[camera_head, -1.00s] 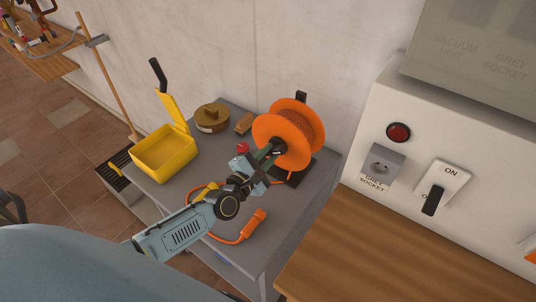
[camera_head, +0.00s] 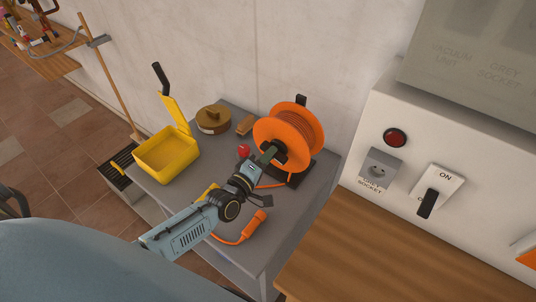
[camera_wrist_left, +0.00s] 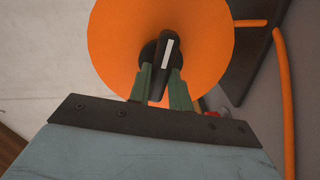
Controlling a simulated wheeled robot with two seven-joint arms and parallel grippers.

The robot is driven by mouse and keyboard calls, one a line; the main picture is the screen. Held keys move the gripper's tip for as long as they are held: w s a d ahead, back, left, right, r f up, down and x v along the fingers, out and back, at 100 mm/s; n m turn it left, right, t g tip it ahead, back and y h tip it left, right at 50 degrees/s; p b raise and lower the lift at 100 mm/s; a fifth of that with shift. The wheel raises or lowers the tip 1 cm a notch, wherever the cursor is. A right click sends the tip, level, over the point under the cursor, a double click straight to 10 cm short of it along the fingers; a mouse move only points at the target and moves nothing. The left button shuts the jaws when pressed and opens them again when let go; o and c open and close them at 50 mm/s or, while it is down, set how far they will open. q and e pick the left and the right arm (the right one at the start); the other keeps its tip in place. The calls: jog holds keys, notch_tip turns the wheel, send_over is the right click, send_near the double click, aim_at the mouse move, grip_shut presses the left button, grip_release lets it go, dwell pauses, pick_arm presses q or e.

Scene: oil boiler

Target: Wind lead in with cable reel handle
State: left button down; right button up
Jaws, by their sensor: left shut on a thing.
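The orange cable reel (camera_head: 290,135) stands upright on its dark stand on the grey table, with orange lead wound on its drum. Its flat orange side fills the top of the left wrist view (camera_wrist_left: 205,45). The dark reel handle (camera_wrist_left: 163,55) with a pale stripe sits between the green fingers of my left gripper (camera_wrist_left: 160,85), which is shut on it. In the head view my left gripper (camera_head: 270,152) reaches the reel's near face and hides the handle. The loose lead ends in an orange connector (camera_head: 253,224) on the table. My right gripper is not in view.
A yellow open box (camera_head: 166,155), a brown round tin (camera_head: 213,119), a small brown block (camera_head: 245,125) and a red object (camera_head: 243,151) share the grey table (camera_head: 290,225). A wooden worktop (camera_head: 370,260) and a grey socket (camera_head: 380,168) are to the right.

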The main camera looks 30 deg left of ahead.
pick_arm(q)
jog(key=shift+s+d+f+m, duration=0.1)
jog(key=shift+d+m, duration=0.05)
jog(key=shift+m, duration=5.25)
jog(key=shift+w+d+r+m, duration=0.1)
jog(key=shift+d+m, duration=0.05)
jog(key=shift+m, duration=5.25)
jog(key=shift+s+d+f+m, duration=0.1)
jog(key=shift+d+m, duration=0.05)
jog(key=shift+m, duration=5.55)
jog(key=c, duration=1.3)
grip_release()
jog(key=s, duration=0.4)
jog(key=s+a, duration=0.1)
jog(key=s, duration=0.3)
jog(key=s+a+b, duration=0.1)
jog(key=s, duration=0.4)
jog(key=shift+s, duration=0.1)
